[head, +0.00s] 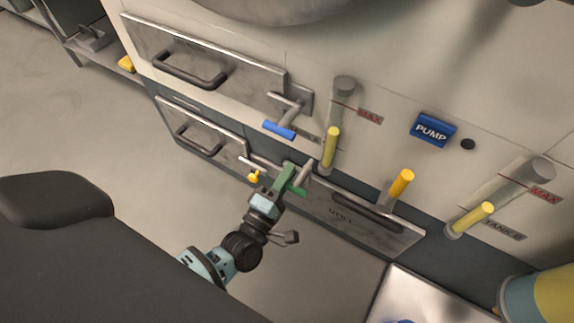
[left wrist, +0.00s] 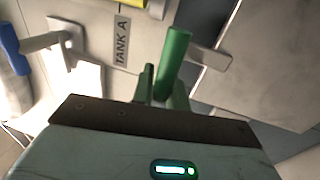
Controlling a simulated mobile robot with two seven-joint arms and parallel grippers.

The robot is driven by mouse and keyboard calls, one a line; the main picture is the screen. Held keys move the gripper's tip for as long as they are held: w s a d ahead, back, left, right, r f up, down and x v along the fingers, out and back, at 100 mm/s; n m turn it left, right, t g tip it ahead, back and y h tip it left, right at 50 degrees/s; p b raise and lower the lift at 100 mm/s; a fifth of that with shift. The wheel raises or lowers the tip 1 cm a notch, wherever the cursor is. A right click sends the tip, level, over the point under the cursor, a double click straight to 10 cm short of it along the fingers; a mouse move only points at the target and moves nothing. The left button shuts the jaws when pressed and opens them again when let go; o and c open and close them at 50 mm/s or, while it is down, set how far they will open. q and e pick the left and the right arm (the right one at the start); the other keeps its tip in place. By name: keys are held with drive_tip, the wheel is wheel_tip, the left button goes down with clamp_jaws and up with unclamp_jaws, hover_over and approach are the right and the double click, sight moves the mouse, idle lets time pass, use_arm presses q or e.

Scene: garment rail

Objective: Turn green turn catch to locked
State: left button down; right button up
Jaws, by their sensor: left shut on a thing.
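The green turn catch (head: 298,190) is on the machine front, at the upper left end of the drawer marked UTIL (head: 330,203). In the left wrist view its green handle (left wrist: 174,62) is a round bar standing between the finger tips, with a grey metal arm (left wrist: 212,59) running off to the right. My left gripper (head: 287,181) is shut on the green handle, and it also shows in the left wrist view (left wrist: 162,88). The fingers partly hide the catch in the head view. My right gripper is not in view.
A blue catch (head: 279,130) is above left, and a yellow catch (head: 254,177) is close left of my gripper. A yellow-filled gauge tube (head: 331,148) and an orange-yellow handle (head: 401,184) stand out to the right. Open floor (head: 120,140) is at left.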

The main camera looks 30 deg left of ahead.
use_arm(q)
drive_tip(key=c, duration=1.4)
unclamp_jaws()
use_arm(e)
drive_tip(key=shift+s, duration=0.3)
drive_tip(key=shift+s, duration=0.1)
